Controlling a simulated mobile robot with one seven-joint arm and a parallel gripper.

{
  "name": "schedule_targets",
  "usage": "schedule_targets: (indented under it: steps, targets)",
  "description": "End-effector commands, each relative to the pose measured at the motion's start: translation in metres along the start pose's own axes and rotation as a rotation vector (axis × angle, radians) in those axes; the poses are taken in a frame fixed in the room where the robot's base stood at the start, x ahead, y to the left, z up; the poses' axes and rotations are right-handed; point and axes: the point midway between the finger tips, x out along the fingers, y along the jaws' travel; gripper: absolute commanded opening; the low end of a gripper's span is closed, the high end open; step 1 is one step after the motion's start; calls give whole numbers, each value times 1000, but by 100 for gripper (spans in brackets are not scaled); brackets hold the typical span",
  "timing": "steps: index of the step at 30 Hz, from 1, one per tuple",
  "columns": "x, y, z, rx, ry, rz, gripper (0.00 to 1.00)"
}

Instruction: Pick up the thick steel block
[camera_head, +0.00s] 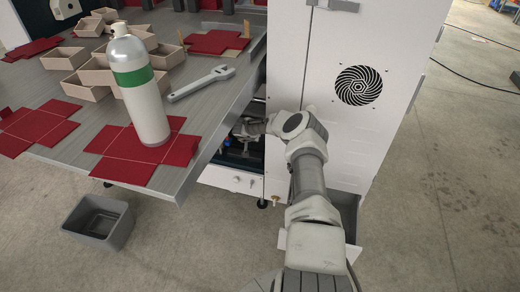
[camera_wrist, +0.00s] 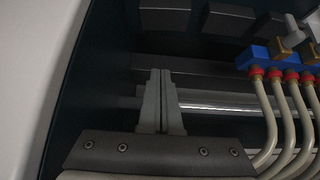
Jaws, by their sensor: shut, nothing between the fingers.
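My gripper (camera_wrist: 160,74) is shut with its two fingers together and nothing between them. In the head view my gripper (camera_head: 246,134) reaches into the dark opening at the base of the white machine. In the wrist view several dark grey blocks line the top: one at the left (camera_wrist: 165,16), a second (camera_wrist: 228,19) to its right. I cannot tell whether one of these is the thick steel block. A long dark bar (camera_wrist: 215,78) and a shiny rod (camera_wrist: 228,104) run across behind the fingers. No thick steel block can be made out in the head view.
A blue manifold (camera_wrist: 262,56) with pale hoses stands right of the fingers; a white panel (camera_wrist: 32,60) is at left. A grey bin (camera_head: 98,222) is on the floor.

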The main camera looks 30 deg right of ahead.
Motion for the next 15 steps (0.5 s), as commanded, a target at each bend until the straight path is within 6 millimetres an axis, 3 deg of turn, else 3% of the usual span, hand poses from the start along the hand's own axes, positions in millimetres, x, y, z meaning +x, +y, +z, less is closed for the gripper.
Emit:
schedule_targets:
  steps: [8,15]
  targets:
    - [16,0,5,5,-4,9,0]
    - [46,0,6,6,-3,10,0]
